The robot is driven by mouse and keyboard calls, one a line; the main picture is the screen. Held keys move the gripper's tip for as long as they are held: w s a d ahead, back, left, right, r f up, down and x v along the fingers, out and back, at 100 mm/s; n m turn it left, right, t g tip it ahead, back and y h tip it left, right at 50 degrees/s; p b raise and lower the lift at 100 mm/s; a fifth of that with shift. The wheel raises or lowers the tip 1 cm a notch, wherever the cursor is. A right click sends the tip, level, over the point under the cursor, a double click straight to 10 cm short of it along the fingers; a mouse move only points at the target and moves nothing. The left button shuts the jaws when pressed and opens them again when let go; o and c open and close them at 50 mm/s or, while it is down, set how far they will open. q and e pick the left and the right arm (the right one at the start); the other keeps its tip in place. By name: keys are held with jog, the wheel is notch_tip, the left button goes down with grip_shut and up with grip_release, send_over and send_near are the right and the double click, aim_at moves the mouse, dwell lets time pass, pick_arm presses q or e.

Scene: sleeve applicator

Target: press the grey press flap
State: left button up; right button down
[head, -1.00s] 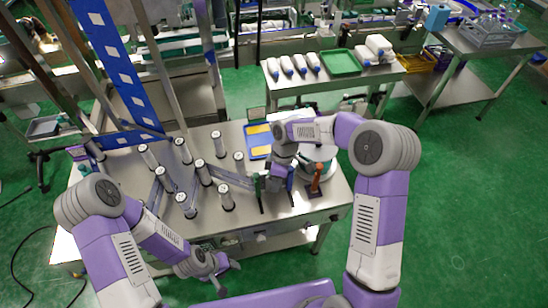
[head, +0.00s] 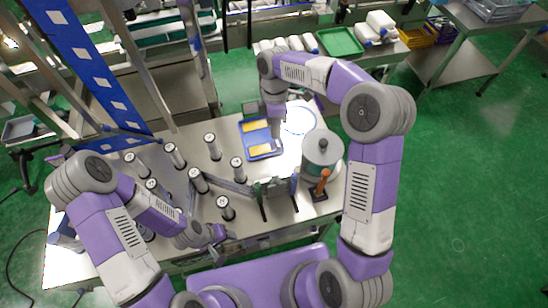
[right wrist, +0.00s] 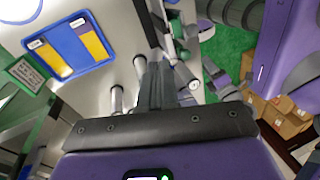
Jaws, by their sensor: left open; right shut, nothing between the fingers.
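A small grey plate (head: 276,186), which I take to be the grey press flap, sits between a dark green post and a blue post near the table's front edge; its exact tilt is too small to tell. My right gripper (head: 277,133) points down beside the right edge of the blue tray, behind the plate and apart from it. Its shut, empty dark fingers also show in the right wrist view (right wrist: 154,70). My left gripper (head: 217,236) is open and empty, low at the table's front edge, left of the posts.
The blue tray (head: 245,139) holds yellow pieces; it also shows in the right wrist view (right wrist: 112,57). A silver drum (head: 321,158) and an orange-handled tool (head: 321,184) stand right of the posts. Several upright rollers (head: 237,168) crowd the table's left and middle.

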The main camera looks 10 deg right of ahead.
jog(key=s+f, duration=0.2)
jog(key=f, duration=0.1)
jog(key=s+a+f, duration=0.1)
jog(key=s+f, duration=0.1)
jog(key=f, duration=0.2)
jog(key=s+f, duration=0.2)
jog(key=f, duration=0.1)
jog(key=shift+s+a+f+p, duration=0.15)
jog(key=shift+s+f+p, duration=0.2)
jog(key=shift+s, duration=0.05)
dwell(0.4)
